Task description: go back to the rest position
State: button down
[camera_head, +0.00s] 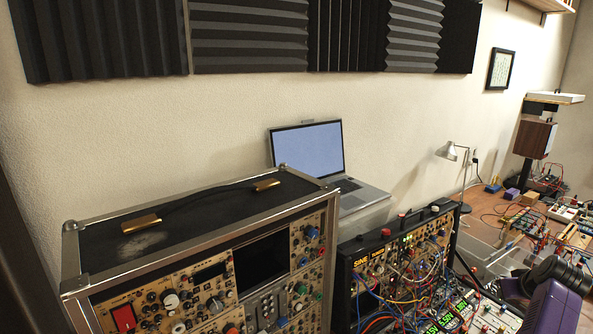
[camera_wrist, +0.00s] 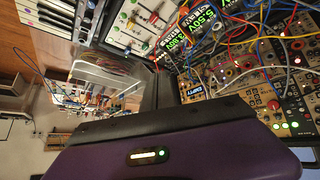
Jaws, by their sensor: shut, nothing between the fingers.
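My gripper (camera_wrist: 165,122) shows in the wrist view as a purple housing with a dark bar along its front edge and a small lit strip. It is shut, with nothing held. The fingertips are not clearly made out. In the head view, purple and black parts of my arm show at the lower right corner, in front of the patch-cable rack (camera_head: 405,255). The wrist view shows synth modules with coloured cables (camera_wrist: 250,60) beyond the gripper, apart from it as far as I can tell.
A large metal-edged synth case (camera_head: 200,235) stands at the front left. A laptop (camera_head: 310,150) is open behind it. A desk lamp (camera_head: 450,152) and a bench with small modules and cables (camera_head: 555,215) are at the right. Foam panels (camera_head: 250,35) hang on the wall.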

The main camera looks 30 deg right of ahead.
jog(key=s+a+r+n+t+h+b, duration=0.1)
jog(key=s+a+n+t+b, duration=0.3)
jog(key=a, duration=1.5)
jog(key=s+a+t+h, duration=0.25)
jog(key=a+t, duration=0.35)
jog(key=a, duration=1.2)
jog(key=s+a+f+n+y+b, duration=0.1)
jog(key=s+a+y, duration=0.3)
jog(key=s+a, duration=0.5)
jog(key=s+a+f+n+g+y+b, duration=0.1)
jog(key=s+a+y+b, duration=0.1)
jog(key=s+a+y, duration=0.3)
jog(key=s+a, duration=0.4)
jog(key=a, duration=0.4)
jog(key=shift+s+a+n, duration=0.25)
jog(key=shift+n, duration=0.15)
jog(key=shift+d, duration=0.1)
